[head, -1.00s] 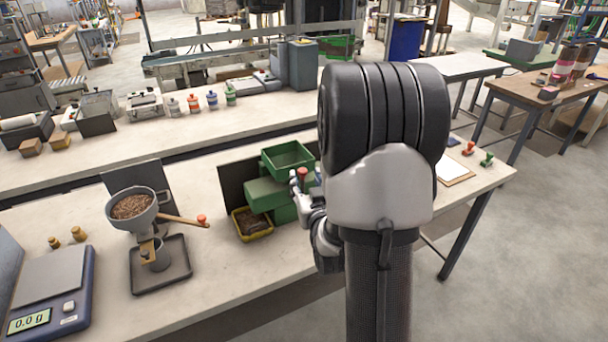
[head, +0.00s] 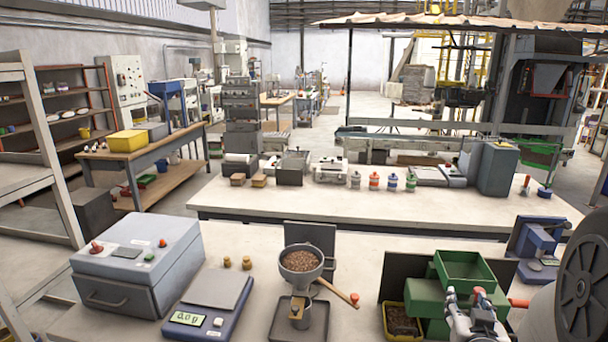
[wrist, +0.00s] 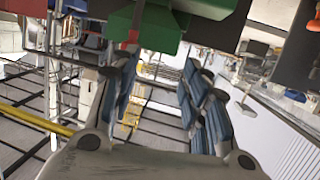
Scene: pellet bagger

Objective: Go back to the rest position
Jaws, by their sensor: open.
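My gripper (wrist: 165,85) is open in the wrist view, its dark blue finger pads apart with nothing between them. In the head view, white and grey parts of my wrist show at the lower right, in front of the green machine (head: 462,268); the fingertips cannot be made out there. The green machine has an open tray on top and also shows at the top of the wrist view (wrist: 150,25). A yellow tray (head: 388,321) of dark material sits at its left foot. I cannot tell whether the gripper touches the machine.
Left of the machine stand a pellet-filled funnel (head: 301,262) with a wooden handle, a scale (head: 208,302) and a grey box (head: 135,262). A blue device (head: 537,243) stands right of it. A second bench (head: 290,198) behind holds bottles and boxes.

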